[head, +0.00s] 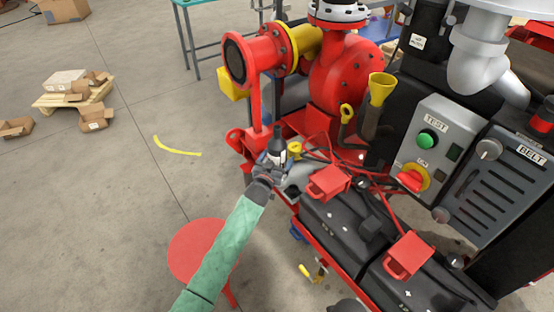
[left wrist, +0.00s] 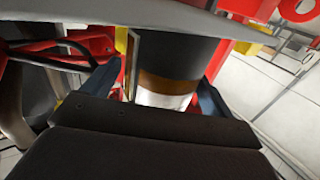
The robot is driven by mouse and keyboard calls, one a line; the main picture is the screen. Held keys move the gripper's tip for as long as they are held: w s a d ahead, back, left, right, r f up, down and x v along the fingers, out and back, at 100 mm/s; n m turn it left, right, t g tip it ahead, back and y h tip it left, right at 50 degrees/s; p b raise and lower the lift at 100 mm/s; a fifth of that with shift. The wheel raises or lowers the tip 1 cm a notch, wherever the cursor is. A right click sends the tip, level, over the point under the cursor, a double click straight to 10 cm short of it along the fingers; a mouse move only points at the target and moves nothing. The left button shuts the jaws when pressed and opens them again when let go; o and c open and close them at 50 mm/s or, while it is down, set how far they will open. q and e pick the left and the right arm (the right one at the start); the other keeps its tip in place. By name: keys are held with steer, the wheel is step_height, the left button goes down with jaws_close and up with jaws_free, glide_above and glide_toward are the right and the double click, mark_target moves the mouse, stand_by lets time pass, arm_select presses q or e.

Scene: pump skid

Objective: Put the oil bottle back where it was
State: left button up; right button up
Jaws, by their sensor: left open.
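The oil bottle (head: 278,151) is dark with a pale label and stands upright at the left end of the red pump skid. In the left wrist view the dark bottle (left wrist: 176,62), with a brown and white band, fills the space between the fingers. My left gripper (head: 272,166) is at the bottle. Its two fingers (left wrist: 155,92) are open, one on each side of the bottle. The bottle's base is hidden behind the gripper in the head view. My right gripper is not in view.
Black batteries with red covers (head: 328,183) lie right of the bottle. A yellow funnel (head: 381,88) and red pump (head: 345,75) stand behind. A grey control box (head: 432,145) is at the right. A red round stool (head: 200,250) stands under my left arm. Floor at left is mostly clear.

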arm_select(q)
steer(key=shift+r, duration=0.1)
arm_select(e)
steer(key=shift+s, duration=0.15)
arm_select(q)
steer(key=shift+v, duration=0.9)
steer(key=shift+s+a+f+b, duration=0.2)
steer(key=shift+s+a+b, duration=0.15)
steer(key=shift+s, duration=0.3)
steer(key=s+a+f+n+g+y+b, duration=0.1)
steer(key=s+a+f+g+y, duration=0.15)
steer(key=s, duration=0.65)
steer(key=s+a+f+n+g+y, duration=0.1)
steer(key=s+a+f+g, duration=0.25)
steer(key=s, duration=0.65)
steer(key=s+a+f+g+y+b, duration=0.1)
steer(key=s+a+f+g, duration=0.2)
steer(key=s, duration=0.6)
steer(key=s+a+g, duration=0.2)
steer(key=s+g, duration=0.1)
steer(key=s, duration=0.8)
steer(key=s+a+g, duration=0.3)
steer(key=s, duration=0.9)
steer(key=shift+a+r+y, duration=0.35)
steer(key=shift+r, duration=0.05)
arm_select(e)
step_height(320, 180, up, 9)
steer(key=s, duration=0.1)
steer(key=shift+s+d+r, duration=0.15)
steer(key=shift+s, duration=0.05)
